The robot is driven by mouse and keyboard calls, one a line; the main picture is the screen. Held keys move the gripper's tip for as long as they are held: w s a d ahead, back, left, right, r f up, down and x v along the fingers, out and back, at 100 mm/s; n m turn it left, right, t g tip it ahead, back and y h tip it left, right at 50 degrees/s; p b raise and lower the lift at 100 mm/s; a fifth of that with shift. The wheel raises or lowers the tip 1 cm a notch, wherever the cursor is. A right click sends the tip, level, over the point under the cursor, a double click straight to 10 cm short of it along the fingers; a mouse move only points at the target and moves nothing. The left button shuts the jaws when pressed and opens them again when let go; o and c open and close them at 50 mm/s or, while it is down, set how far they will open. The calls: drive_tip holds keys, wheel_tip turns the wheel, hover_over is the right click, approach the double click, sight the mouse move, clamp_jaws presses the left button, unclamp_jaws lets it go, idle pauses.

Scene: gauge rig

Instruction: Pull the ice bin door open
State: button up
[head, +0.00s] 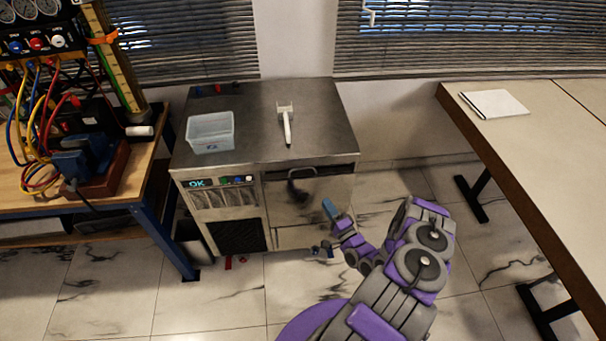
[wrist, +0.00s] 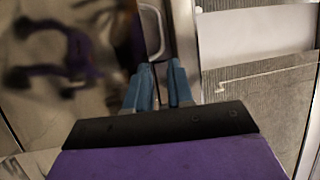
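The ice bin door (head: 288,212) is a shiny metal panel on the front right of a steel ice machine (head: 255,112). It looks shut. A handle (head: 300,171) shows near the door's top edge, with a dark reflection below it. In the wrist view a pale looped handle (wrist: 153,32) lies just beyond my fingertips. My gripper (head: 329,207) is in front of the door, right of and below the handle. In the wrist view its blue fingers (wrist: 161,68) are slightly apart with nothing seen between them. The exact distance to the handle is unclear.
A clear plastic bin (head: 211,132) and a white scoop (head: 286,124) lie on top of the machine. A workbench (head: 150,185) with gauges and hoses stands left, a long table (head: 535,150) right. Marble-patterned floor (head: 310,285) is free in front.

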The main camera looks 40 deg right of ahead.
sight(306, 178)
drive_tip(key=b+x, duration=0.1)
drive_tip(key=x, duration=1.5)
drive_tip(key=shift+c, duration=0.5)
drive_tip(key=c, duration=0.3)
clamp_jaws()
drive_tip(key=shift+a+f+b, duration=0.1)
drive_tip(key=shift+f+b, duration=0.1)
drive_tip(key=shift+b, duration=0.1)
